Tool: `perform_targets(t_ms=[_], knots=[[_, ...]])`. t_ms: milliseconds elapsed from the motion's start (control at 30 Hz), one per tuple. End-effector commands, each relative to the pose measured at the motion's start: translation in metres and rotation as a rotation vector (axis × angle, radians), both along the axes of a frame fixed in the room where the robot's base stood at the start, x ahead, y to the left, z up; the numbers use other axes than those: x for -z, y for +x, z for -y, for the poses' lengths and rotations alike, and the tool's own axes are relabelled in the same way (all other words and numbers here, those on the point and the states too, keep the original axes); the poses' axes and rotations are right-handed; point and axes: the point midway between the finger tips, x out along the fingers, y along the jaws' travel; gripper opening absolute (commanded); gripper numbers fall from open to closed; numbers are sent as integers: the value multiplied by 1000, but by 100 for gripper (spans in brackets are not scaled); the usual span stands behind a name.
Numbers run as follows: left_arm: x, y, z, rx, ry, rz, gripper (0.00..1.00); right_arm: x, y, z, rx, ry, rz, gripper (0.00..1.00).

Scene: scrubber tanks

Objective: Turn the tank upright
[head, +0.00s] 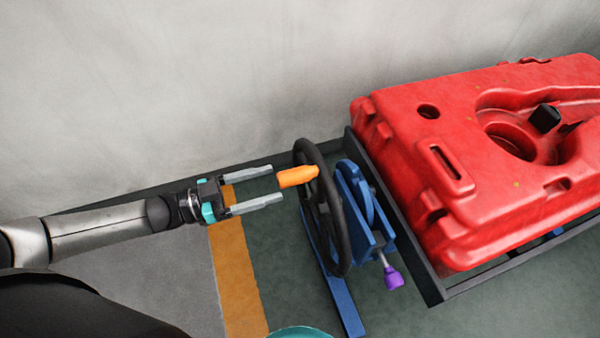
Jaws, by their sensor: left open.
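The red tank (400,135) lies on its side in a dark metal frame (437,287) at the right; its right end runs out of view. A black handwheel (337,225) on a blue stand (372,215) is at the frame's left end. An orange handle (298,176) sticks out from the wheel's rim toward the left. My left gripper (278,184) is open, with its fingertips just left of the orange handle, one finger above and one below it in the picture. It holds nothing. My right gripper is not in view.
A purple knob (393,278) sticks out low on the blue stand. A pale wall (180,90) runs behind everything. An orange stripe (237,270) crosses the floor under my left gripper. The green floor right of the stripe is mostly clear.

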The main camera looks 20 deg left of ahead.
Motion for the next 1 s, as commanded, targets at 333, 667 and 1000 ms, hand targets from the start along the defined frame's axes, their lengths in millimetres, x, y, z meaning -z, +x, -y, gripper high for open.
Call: perform_targets(t_ms=[333,667,1000], knots=[[0,36,53,0,0,1,70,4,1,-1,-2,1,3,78],[1,43,64,-1,2,-1,70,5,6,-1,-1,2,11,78],[0,43,64,-1,1,-1,48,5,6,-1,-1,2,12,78]])
